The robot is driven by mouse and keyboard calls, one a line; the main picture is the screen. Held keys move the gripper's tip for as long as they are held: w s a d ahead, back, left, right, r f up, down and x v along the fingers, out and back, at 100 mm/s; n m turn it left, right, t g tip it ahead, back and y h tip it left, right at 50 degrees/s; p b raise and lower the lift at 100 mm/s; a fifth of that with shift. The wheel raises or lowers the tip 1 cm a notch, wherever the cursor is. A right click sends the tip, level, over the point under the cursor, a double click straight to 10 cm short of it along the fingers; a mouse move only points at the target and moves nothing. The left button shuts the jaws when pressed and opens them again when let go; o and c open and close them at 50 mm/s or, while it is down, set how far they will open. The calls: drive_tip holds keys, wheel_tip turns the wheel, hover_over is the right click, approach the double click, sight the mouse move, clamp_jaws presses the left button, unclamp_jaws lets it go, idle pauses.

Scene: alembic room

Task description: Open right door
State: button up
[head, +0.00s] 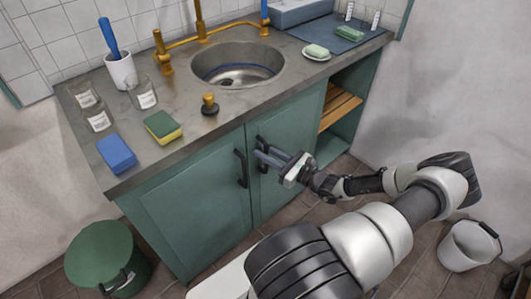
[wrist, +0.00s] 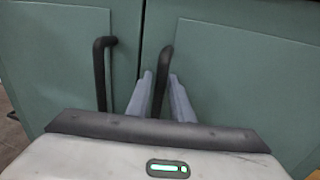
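The right door (head: 287,178) is a green cabinet door under the counter, and it looks closed. Its dark bar handle (wrist: 160,78) stands upright near the door's left edge. My gripper (head: 260,153) reaches this handle from the right in the head view. In the wrist view its two grey-blue fingers (wrist: 160,88) are apart, one on each side of the right handle, with gaps visible. Whether a finger touches the handle I cannot tell. The left door (head: 190,210) is also closed, with its own dark handle (head: 241,168) just left of my gripper.
An open shelf with wooden slats (head: 338,105) is right of the right door. A green lidded bin (head: 98,255) stands at the left and a white bucket (head: 467,247) at the right. The sink (head: 237,64), sponges and glasses are on the counter (head: 215,122) above.

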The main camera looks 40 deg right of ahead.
clamp_jaws()
drive_tip(key=shift+s, duration=0.2)
